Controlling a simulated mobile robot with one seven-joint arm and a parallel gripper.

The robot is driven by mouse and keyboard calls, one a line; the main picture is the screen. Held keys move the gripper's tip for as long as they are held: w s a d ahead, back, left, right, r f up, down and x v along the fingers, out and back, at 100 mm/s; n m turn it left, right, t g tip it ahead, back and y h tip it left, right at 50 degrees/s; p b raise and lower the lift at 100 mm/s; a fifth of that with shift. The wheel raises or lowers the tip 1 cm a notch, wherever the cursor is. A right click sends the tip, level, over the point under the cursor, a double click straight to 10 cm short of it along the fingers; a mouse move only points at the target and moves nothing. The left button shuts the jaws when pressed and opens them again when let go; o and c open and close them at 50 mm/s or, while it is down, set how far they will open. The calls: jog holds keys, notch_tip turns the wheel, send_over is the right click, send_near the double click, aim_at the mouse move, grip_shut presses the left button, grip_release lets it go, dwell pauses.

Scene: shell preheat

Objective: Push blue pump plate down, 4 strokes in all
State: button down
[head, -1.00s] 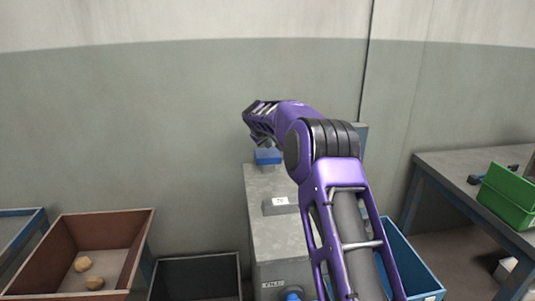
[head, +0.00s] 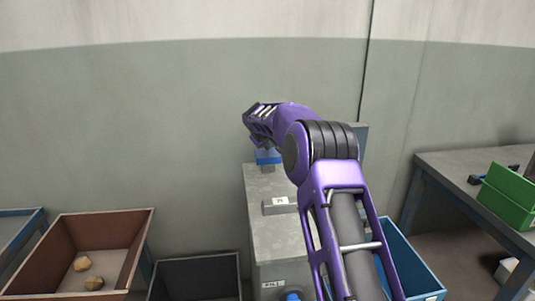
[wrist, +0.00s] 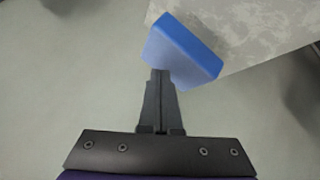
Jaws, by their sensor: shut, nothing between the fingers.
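The blue pump plate (head: 268,158) sits at the far end of the grey bench unit (head: 278,235), partly covered by my arm in the head view. In the wrist view the plate (wrist: 190,45) is a tilted blue block with a brighter blue edge. My gripper (wrist: 160,72) is shut and empty, with its fingertips overlapping the plate's lower left part. I cannot tell whether they touch it. In the head view the fingers are hidden or too small to make out.
A small grey block with a white label (head: 279,204) stands on the unit. A brown bin (head: 60,245) with tan lumps and a dark bin (head: 197,262) are at left. A blue bin (head: 415,265) is at right, near a table (head: 450,165) with a green crate (head: 508,195).

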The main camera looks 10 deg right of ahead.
jog(key=shift+s+f+b, duration=0.1)
jog(key=shift+f+b, duration=0.85)
jog(key=shift+f, duration=0.9)
dwell(1.1)
jog(key=shift+r, duration=0.1)
jog(key=shift+r+p, duration=1.6)
jog(key=shift+r, duration=0.5)
notch_tip(320, 180, up, 5)
jog(key=p, duration=0.4)
dwell(1.3)
notch_tip(320, 180, up, 4)
jog(key=p, duration=0.2)
send_over(268, 154)
jog(key=shift+a, duration=0.1)
